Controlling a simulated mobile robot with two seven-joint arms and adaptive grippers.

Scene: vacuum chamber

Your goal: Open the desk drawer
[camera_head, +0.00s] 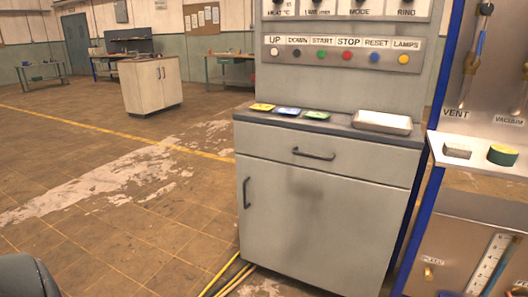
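The desk is a grey metal cabinet (330,232) under an upright control panel (342,72). Its drawer (370,163) is a wide grey front just below the desk top and looks shut, flush with the cabinet. A dark horizontal bar handle (313,154) sits near the middle of the drawer front. Below it is a shut door with a dark vertical handle (246,193) at its left edge. Neither of my grippers shows in this view, and nothing is touching the drawer handle.
Yellow, blue and green cards (288,112) and a metal tray (383,122) lie on the desk top (340,124). A blue-edged apparatus (480,190) stands close at the right. Yellow cables (228,277) run along the floor by the cabinet. The floor (120,200) at left is open.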

